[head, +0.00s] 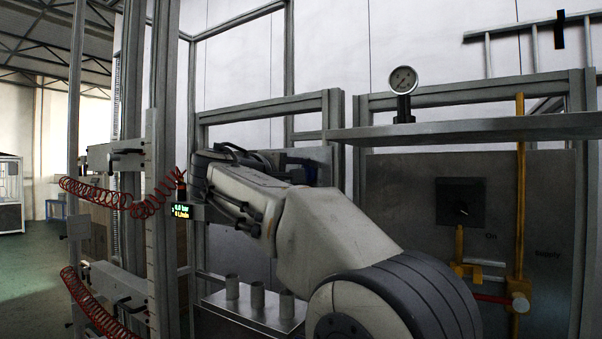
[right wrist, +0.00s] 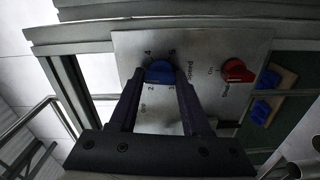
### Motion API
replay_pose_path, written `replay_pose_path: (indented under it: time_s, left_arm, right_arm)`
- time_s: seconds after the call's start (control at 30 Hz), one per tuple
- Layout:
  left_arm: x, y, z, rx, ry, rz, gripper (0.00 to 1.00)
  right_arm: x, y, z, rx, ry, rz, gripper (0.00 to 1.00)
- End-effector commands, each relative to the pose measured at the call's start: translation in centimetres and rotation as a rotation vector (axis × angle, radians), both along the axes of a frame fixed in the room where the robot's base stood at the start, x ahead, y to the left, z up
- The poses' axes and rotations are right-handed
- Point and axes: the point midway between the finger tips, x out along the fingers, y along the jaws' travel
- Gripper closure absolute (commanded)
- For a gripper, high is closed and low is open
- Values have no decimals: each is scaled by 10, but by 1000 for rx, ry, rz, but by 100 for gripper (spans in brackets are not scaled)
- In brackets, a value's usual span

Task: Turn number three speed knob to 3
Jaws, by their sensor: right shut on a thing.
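A blue knob (right wrist: 160,72) sits on a light metal panel (right wrist: 205,55) in the right wrist view. Small printed numerals surround it, and the word "Speed" stands to its right. I cannot make out where the knob points. My right gripper (right wrist: 160,80) has its two dark fingers closed on the knob, one on each side. In the head view my right arm reaches across the middle, and the dark right gripper (head: 292,163) is partly hidden behind it at a grey panel. The blue knob is not discernible there. My left gripper is not in view.
A red knob (right wrist: 235,70) is on the same panel, to the right. In the head view, a gauge (head: 403,80) stands on a shelf, a dark switch (head: 461,203) and yellow pipe (head: 520,200) are at right, metal cups (head: 257,295) below, and red coiled hoses (head: 98,193) at left.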

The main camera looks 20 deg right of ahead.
Motion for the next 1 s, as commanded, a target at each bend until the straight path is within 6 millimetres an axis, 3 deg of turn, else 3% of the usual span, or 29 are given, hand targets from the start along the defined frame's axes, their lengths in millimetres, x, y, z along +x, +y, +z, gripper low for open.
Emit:
replay_pose_path:
  time_s: [0.8, 0.83, 0.9, 1.0]
  left_arm:
    - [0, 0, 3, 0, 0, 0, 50]
    - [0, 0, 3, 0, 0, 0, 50]
    - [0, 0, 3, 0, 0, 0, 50]
    - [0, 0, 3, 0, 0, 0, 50]
  right_arm:
    - [1, 1, 0, -75, 95, 4, 100]
    - [1, 1, 0, -75, 95, 4, 45]
    - [1, 1, 0, -74, 94, 3, 22]
    - [1, 1, 0, -74, 95, 2, 22]
